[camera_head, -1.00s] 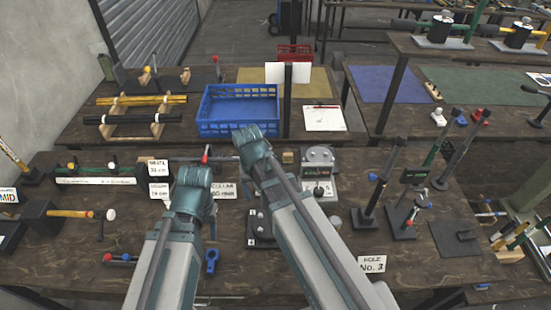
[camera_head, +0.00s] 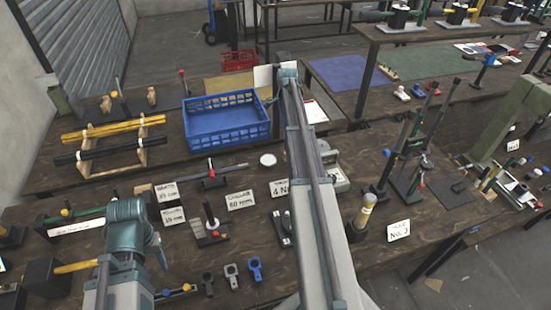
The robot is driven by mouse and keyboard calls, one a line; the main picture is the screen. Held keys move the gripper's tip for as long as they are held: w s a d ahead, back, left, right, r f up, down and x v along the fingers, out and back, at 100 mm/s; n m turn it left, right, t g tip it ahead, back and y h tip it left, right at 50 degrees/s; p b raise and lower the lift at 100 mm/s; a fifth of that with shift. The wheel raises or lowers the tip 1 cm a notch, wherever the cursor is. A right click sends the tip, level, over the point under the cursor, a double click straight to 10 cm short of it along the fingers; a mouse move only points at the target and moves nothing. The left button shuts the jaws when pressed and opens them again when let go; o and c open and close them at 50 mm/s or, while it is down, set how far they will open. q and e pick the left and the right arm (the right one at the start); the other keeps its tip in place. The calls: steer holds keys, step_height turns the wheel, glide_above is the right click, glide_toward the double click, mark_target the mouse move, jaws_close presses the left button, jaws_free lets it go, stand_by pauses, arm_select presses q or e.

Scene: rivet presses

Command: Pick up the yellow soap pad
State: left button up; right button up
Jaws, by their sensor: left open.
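I cannot make out a yellow soap pad for certain. A small, flat, pale yellowish patch (camera_head: 433,285) lies on the floor at the lower right; I cannot tell what it is. My left gripper (camera_head: 158,248) is open, mostly hidden by my own left arm, over the front left of the near bench. Its fingertips are not clear and I see nothing held. My right arm reaches up the middle of the picture, and its gripper does not show.
A blue crate (camera_head: 226,137) stands on the back bench, with a rack of yellow and black rods (camera_head: 112,135) to its left. The near bench holds tools, small stands, blue and grey clamps (camera_head: 254,268) and label cards (camera_head: 399,230). Open floor lies at the lower right.

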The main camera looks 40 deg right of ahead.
arm_select(q)
steer(key=b, duration=0.9)
glide_above(171, 289)
step_height(171, 289, down, 9)
steer(key=shift+d+r, duration=0.1)
steer(key=shift+d, duration=0.05)
arm_select(e)
steer(key=f, duration=0.8)
steer(key=shift+d+f, duration=0.25)
steer(key=shift+f, duration=0.15)
arm_select(q)
steer(key=shift+r, duration=0.1)
step_height(171, 289, down, 5)
steer(key=b, duration=0.5)
steer(key=shift+f, duration=0.2)
arm_select(e)
steer(key=f, duration=0.5)
steer(key=shift+s+d+f, duration=0.1)
steer(key=shift+d, duration=0.15)
arm_select(q)
steer(key=shift+r, duration=0.1)
arm_select(e)
jaws_close()
